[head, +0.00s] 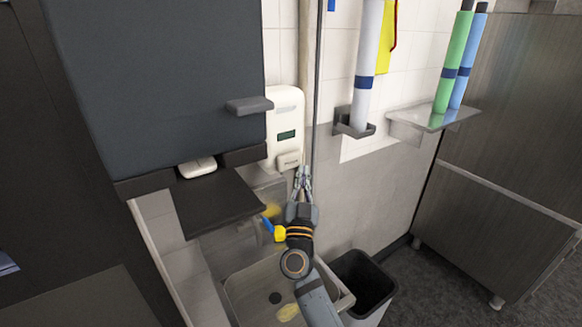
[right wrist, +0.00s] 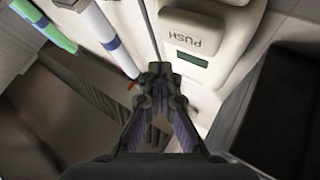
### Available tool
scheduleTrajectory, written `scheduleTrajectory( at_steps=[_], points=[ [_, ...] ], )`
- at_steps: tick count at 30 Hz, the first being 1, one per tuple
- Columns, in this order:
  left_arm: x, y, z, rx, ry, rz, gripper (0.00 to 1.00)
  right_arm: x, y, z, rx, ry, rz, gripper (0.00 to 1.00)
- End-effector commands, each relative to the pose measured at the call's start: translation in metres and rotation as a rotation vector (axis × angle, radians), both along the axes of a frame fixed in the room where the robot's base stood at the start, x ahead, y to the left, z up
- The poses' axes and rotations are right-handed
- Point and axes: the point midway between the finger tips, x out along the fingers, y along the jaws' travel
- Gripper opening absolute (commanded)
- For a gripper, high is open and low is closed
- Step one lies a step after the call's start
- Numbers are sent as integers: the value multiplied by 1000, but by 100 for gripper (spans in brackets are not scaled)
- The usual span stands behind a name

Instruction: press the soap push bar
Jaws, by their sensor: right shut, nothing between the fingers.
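The white soap dispenser (head: 285,112) hangs on the tiled wall, with a small dark green window in its front. Its push bar (head: 289,160) is the block at the bottom. In the right wrist view the push bar (right wrist: 192,32) shows large, with the word PUSH upside down. My right gripper (head: 303,178) is shut and empty, just below and to the right of the push bar in the head view. In the right wrist view the closed fingertips (right wrist: 160,72) lie below and left of the bar; I cannot tell whether they touch the dispenser. My left gripper is not in view.
A big dark box (head: 160,75) with a grey ledge (head: 249,105) stands left of the dispenser. A metal sink (head: 250,290) and a black bin (head: 368,275) are below. A wall holder (head: 354,126) carries a white roll to the right. A grey shelf (head: 408,125) holds green and blue rolls.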

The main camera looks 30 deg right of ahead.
Motion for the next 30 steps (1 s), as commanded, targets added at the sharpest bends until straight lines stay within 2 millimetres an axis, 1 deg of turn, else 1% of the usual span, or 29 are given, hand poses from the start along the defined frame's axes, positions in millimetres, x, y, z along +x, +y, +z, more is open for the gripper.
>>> scheduleTrajectory(
  at_steps=[1,3,9,30],
  points=[
    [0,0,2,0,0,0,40,7,0,1,0,0,0,0],
    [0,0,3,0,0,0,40,14,1,1,0,1,0,0],
    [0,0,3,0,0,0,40,24,2,0,0,1,0,0],
    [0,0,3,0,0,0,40,25,2,0,0,1,0,0]
  ],
)
